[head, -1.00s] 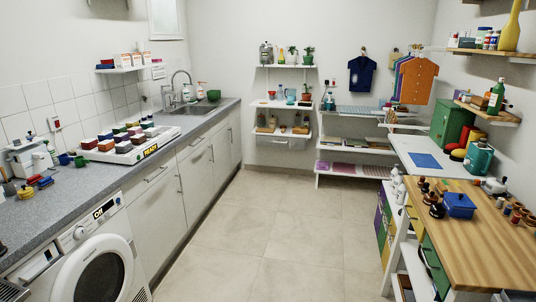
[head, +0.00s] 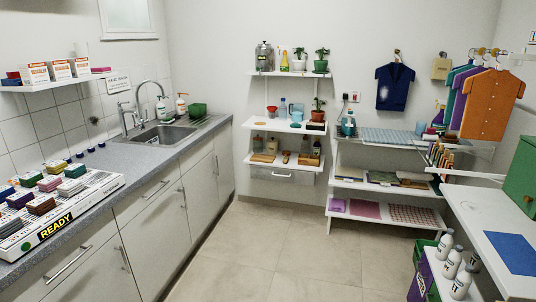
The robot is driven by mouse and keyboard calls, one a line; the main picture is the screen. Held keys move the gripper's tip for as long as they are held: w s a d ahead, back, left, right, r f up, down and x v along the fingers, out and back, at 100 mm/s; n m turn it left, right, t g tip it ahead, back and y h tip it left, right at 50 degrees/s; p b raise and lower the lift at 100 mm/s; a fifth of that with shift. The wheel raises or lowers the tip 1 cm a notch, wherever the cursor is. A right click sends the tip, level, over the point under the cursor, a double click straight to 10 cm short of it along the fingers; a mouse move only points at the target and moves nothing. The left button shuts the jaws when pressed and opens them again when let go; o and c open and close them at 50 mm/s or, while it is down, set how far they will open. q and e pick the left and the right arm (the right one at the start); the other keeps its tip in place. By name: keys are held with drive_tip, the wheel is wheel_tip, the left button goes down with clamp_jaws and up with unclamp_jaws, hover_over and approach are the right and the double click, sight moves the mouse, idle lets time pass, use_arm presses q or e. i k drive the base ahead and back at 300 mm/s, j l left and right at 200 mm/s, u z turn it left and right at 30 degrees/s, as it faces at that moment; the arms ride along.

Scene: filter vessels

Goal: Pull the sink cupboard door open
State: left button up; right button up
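The steel sink (head: 165,135) with its curved tap (head: 146,100) is set in the grey counter on the left. Below and around it runs a row of pale cupboard fronts. The cupboard door beneath the sink (head: 202,188) appears shut, flush with its neighbours. A thin upright bar handle (head: 184,197) stands at this part of the row. A narrower front (head: 224,163) at the far end also looks shut. Which front is the sink cupboard's own is not marked. Neither of my grippers shows in the head view.
Beige tiled floor (head: 270,245) in front of the cupboards is clear. A tray of coloured blocks marked READY (head: 75,217) lies on the near counter. White shelving (head: 385,188) stands at the back. A white worktop (head: 480,225) and white bottles (head: 452,262) are at right.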

sight(200, 183)
drive_tip(key=i+j+u, duration=0.15)
drive_tip(key=i, duration=0.5)
drive_tip(key=i+u, duration=0.1)
drive_tip(key=i, duration=0.55)
drive_tip(key=i+u, duration=0.15)
drive_tip(key=i, duration=0.55)
drive_tip(key=i+l+u, duration=0.1)
drive_tip(key=i, duration=0.55)
drive_tip(key=i+l+u, duration=0.15)
drive_tip(key=i, duration=0.5)
drive_tip(key=i+l+u, duration=0.1)
drive_tip(key=i+u, duration=0.3)
drive_tip(key=i+l+u, duration=0.25)
drive_tip(key=u, duration=0.15)
drive_tip(key=i+l+u, duration=0.4)
